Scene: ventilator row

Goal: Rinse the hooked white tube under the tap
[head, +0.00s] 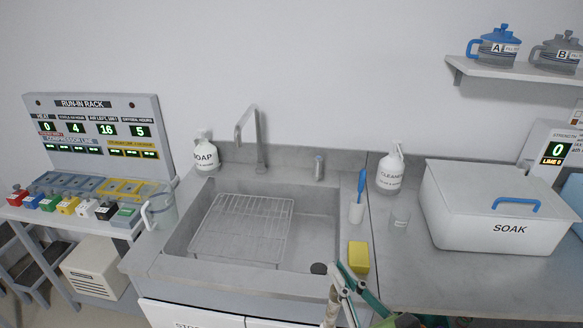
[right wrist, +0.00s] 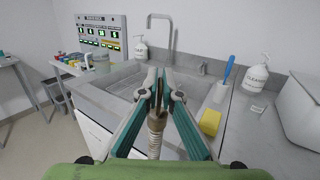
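My right gripper (head: 345,283) is at the front edge of the sink, low in the head view. In the right wrist view its green-sided fingers (right wrist: 161,92) are closed together around a pale, ribbed tube (right wrist: 156,135). The tube looks beige-white, and its lower part hangs below the fingertips; its hook cannot be made out. The tap (head: 258,140) is a grey bent spout at the back of the sink (head: 310,225), well beyond the gripper. No water shows under it. A small grey knob (head: 318,168) stands right of the spout. My left gripper is out of view.
A wire rack (head: 240,228) lies across the sink's left part. A soap bottle (head: 205,155) stands behind it. Right of the sink are a yellow sponge (head: 358,258), a cup with a blue brush (head: 356,212), a cleaner bottle (head: 390,172) and a SOAK box (head: 490,225).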

